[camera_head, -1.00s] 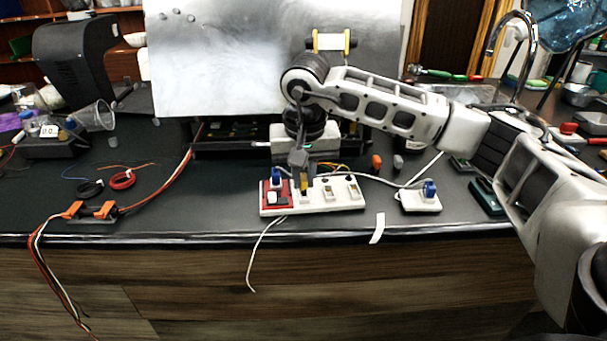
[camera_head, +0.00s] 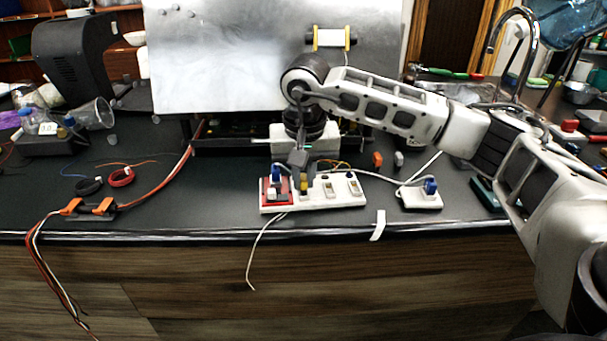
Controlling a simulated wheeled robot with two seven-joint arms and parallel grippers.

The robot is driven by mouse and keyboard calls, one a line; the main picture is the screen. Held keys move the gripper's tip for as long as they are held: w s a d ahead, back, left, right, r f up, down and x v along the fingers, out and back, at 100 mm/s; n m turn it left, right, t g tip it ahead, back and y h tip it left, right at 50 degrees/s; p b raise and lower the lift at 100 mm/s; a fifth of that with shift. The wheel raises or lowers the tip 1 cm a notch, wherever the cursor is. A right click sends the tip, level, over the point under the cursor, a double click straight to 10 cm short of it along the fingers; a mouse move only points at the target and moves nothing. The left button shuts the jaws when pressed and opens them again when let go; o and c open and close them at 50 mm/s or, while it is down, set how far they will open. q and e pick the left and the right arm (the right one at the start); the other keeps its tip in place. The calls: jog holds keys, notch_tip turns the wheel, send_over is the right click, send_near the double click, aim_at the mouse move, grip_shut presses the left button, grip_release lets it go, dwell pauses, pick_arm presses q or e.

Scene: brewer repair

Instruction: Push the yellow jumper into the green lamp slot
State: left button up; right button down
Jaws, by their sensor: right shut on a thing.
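The yellow jumper (camera_head: 304,186) is a small yellow piece at the tip of my right gripper (camera_head: 302,175). My right gripper is shut on it and points down over the white strip (camera_head: 318,206), between the red block and the light-coloured slots. I cannot tell from this view how deep the jumper sits. The green lamp slot is not clearly visible; the gripper and jumper cover that part of the strip. My left gripper is not in view.
A red block (camera_head: 270,199) with a blue plug stands at the strip's left end. A white box (camera_head: 421,199) with a blue knob lies to the right. Orange connectors (camera_head: 90,207) and wire coils lie left. A metal panel (camera_head: 230,55) stands behind. The table front edge is close.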

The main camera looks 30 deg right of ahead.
jog(key=shift+f, duration=0.2)
dwell(0.5)
jog(key=c, duration=1.4)
grip_release()
jog(key=shift+o, duration=0.2)
notch_tip(320, 180, up, 16)
jog(key=s+a, duration=0.1)
jog(key=s, duration=0.1)
jog(key=shift+f, duration=0.1)
